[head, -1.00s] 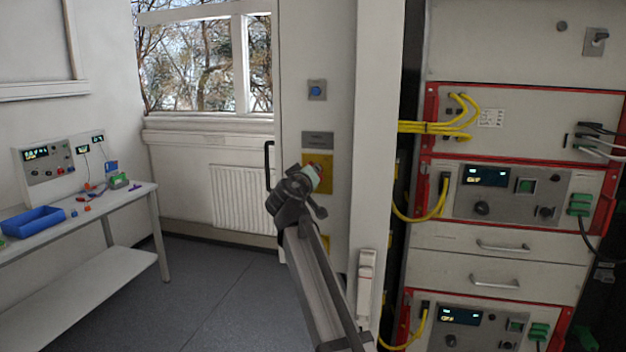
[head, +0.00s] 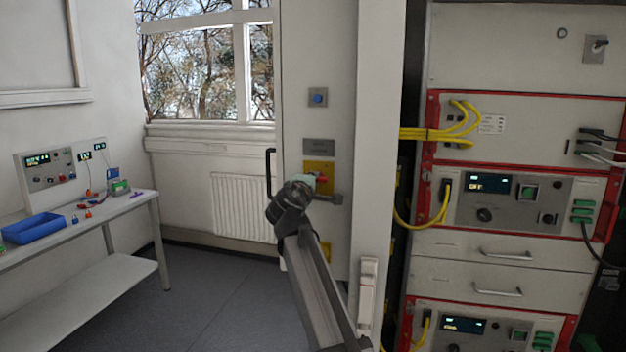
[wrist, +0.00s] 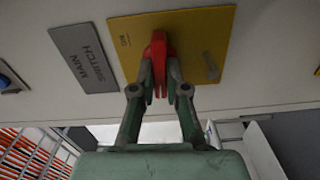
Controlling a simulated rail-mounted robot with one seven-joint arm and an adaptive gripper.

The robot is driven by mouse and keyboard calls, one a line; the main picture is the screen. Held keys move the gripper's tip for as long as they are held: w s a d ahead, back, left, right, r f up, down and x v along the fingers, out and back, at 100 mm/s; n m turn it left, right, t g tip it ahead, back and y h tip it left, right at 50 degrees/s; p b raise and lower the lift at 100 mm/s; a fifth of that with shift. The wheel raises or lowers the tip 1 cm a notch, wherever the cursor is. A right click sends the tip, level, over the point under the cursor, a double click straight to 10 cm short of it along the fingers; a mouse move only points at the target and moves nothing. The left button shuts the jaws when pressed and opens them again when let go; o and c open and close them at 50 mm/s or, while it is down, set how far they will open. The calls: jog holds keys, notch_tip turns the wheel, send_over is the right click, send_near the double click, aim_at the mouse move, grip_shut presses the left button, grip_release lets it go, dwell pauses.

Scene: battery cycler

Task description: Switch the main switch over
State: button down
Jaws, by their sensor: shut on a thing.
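The main switch has a red handle (wrist: 158,50) on a yellow plate (wrist: 212,30). A grey label (wrist: 84,60) beside the plate reads "MAIN SWITCH". In the wrist view, my gripper (wrist: 160,72) is shut on the red handle, with one finger on each side of it. In the head view, my gripper (head: 314,182) is at the yellow plate (head: 318,166) on the white cabinet face and hides most of the handle. The handle lies roughly upright in the wrist view.
A blue button (head: 318,97) sits above the label in the head view. A black door handle (head: 269,172) is just left of my gripper. A rack with yellow cables (head: 440,134) stands to the right. A bench with a blue bin (head: 35,228) stands at left. The floor between is clear.

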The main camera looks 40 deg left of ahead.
jog(key=shift+n, duration=0.6)
jog(key=c, duration=1.2)
grip_release()
jog(key=shift+s, duration=0.1)
jog(key=v, duration=1.2)
